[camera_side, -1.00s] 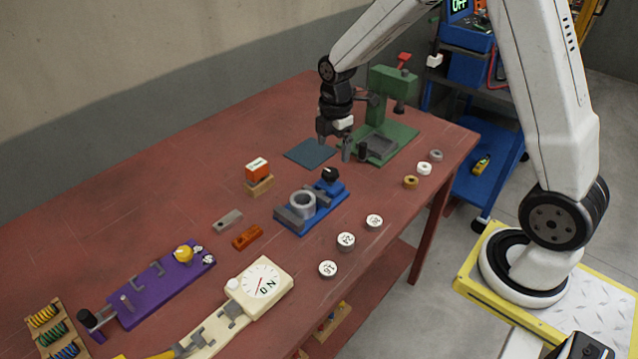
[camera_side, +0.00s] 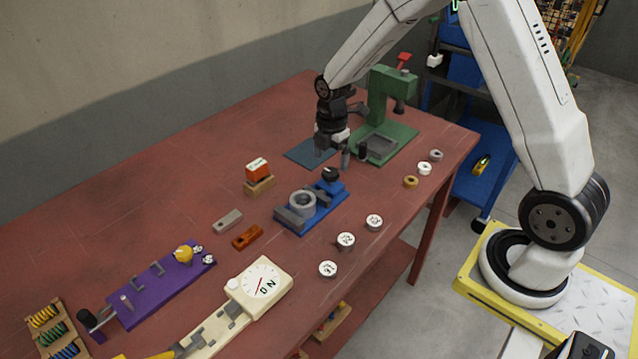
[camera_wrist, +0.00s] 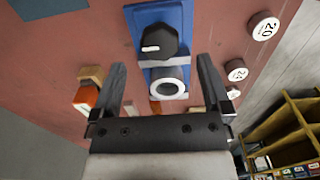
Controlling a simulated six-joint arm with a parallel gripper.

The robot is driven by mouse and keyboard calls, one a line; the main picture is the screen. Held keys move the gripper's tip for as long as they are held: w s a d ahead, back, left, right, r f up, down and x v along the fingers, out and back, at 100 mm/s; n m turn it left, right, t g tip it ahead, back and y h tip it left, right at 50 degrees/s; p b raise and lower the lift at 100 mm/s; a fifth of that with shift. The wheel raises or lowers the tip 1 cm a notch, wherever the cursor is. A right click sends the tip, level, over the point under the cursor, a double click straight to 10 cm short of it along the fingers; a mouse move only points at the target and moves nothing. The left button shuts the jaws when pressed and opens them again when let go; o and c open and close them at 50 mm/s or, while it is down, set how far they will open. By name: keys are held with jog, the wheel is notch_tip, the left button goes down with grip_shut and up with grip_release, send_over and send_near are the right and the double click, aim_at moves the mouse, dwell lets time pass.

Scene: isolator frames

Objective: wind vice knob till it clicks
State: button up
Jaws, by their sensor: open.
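The blue vice (camera_side: 291,217) stands on the red table, with a grey ring (camera_side: 302,203) between its jaws. Its black knob (camera_side: 330,174) is at the vice's far end. In the wrist view the knob (camera_wrist: 158,41) is round and ridged with a white pointer mark aimed left, and the grey ring (camera_wrist: 167,83) shows below it. My gripper (camera_side: 335,160) is above the table, just behind and above the knob. In the wrist view my gripper (camera_wrist: 161,62) is open, its fingers either side of the vice, with nothing between them. I cannot tell its exact height over the knob.
A green press (camera_side: 390,130) stands behind, close to my gripper. A dark blue mat (camera_side: 305,153) lies to its left. An orange block on a wooden block (camera_side: 259,186) stands left of the vice. Several white weights (camera_side: 346,240) lie to its right, and a dial gauge (camera_side: 262,281) lies in front.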

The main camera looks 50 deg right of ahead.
aim_at(330, 171)
jog(key=shift+f, duration=1.9)
jog(key=c, duration=1.3)
jog(key=shift+m, duration=0.3)
jog(key=m, duration=0.5)
jog(key=shift+m, duration=0.4)
jog(key=m, duration=1.2)
jog(key=shift+m, duration=0.3)
jog(key=shift+o, duration=0.2)
jog(key=m, duration=0.6)
jog(key=shift+m, duration=0.4)
